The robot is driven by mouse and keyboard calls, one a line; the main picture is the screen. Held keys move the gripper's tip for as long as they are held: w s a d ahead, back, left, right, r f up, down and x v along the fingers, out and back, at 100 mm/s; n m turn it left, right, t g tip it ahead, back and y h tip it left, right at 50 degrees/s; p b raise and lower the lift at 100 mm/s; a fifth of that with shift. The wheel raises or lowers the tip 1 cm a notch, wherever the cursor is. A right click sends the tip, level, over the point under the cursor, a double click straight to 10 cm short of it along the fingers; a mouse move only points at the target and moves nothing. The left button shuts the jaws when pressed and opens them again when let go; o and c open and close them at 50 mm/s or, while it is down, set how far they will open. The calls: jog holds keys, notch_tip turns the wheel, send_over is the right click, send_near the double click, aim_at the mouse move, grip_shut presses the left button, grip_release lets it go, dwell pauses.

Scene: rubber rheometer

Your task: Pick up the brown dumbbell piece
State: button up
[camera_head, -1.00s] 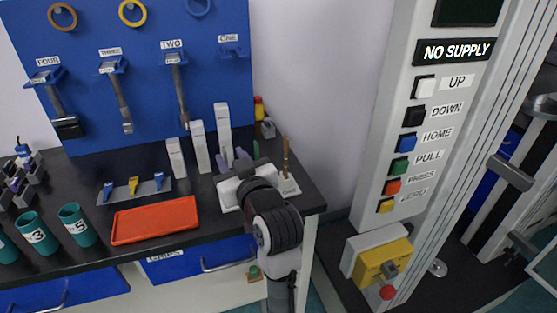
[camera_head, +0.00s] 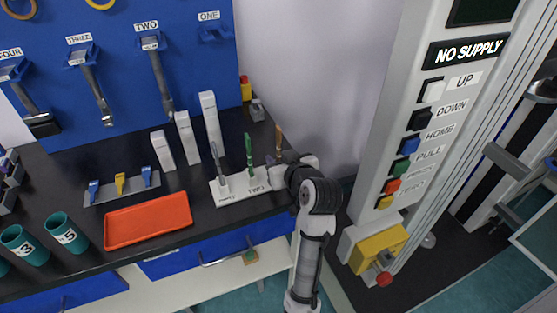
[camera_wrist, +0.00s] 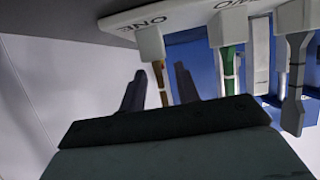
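The brown dumbbell piece (camera_head: 279,138) stands upright at the right end of a white holder (camera_head: 224,196) on the black bench. Its lower part is hidden behind my gripper in the head view. In the wrist view, turned upside down, the brown piece (camera_wrist: 160,78) hangs from the slot marked ONE. My gripper (camera_wrist: 160,88) is open, its two dark fingers to either side of the brown piece in that picture. I cannot tell whether the piece is between the fingertips or beyond them; no contact shows. A green piece (camera_head: 249,152) and a grey piece (camera_head: 216,163) stand in the same holder.
White upright blocks (camera_head: 210,120) stand behind the holder. An orange tray (camera_head: 148,221) lies to the left, with teal cups (camera_head: 66,234) beyond it. The grey machine column with buttons (camera_head: 420,118) rises right of my arm. A lilac wall (camera_head: 310,70) is behind.

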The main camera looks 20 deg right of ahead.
jog(key=shift+w+f, duration=0.2)
jog(key=shift+w, duration=0.25)
jog(key=shift+c, duration=0.3)
grip_shut()
jog(key=shift+r, duration=0.15)
